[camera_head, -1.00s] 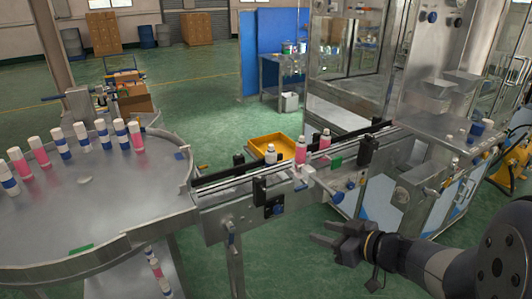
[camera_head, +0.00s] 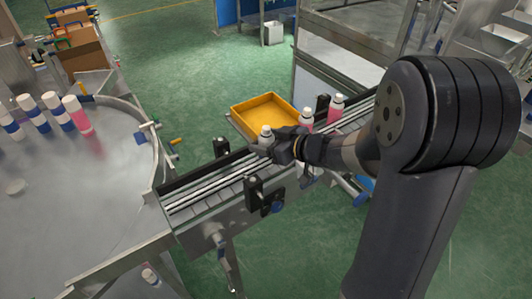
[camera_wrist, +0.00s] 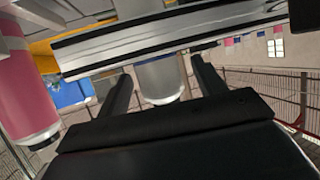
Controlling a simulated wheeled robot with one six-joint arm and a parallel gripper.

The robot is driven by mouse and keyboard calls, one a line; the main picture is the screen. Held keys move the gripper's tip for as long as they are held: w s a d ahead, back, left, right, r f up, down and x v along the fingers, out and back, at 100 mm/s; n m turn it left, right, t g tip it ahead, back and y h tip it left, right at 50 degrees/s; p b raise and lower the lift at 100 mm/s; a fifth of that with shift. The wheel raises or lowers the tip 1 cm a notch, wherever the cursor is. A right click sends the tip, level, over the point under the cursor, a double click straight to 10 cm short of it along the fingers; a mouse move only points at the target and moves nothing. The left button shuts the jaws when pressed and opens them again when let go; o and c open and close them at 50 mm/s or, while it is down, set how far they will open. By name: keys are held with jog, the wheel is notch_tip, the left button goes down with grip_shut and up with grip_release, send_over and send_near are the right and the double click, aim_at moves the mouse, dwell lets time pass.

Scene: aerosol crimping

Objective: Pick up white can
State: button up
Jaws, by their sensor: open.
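The white can (camera_head: 266,135) stands upright on the conveyor, at the left end of a short row of cans. My gripper (camera_head: 277,149) is low over the conveyor right at this can, and hides its lower part in the head view. In the wrist view the can (camera_wrist: 160,80) shows between the two open fingers of my gripper (camera_wrist: 163,83), with a gap on both sides. I cannot tell how deep it sits between them.
Two pink cans with white tops stand on the conveyor to the right, the nearer (camera_head: 306,122) close to my gripper. A yellow tray (camera_head: 243,122) lies behind the conveyor (camera_head: 200,198). A round table (camera_head: 75,200) with several cans is at left.

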jog(key=shift+w+a+f, duration=0.1)
jog(key=shift+w+a, duration=0.05)
jog(key=shift+a, duration=0.05)
jog(key=shift+c, duration=0.5)
jog(key=c, duration=1.2)
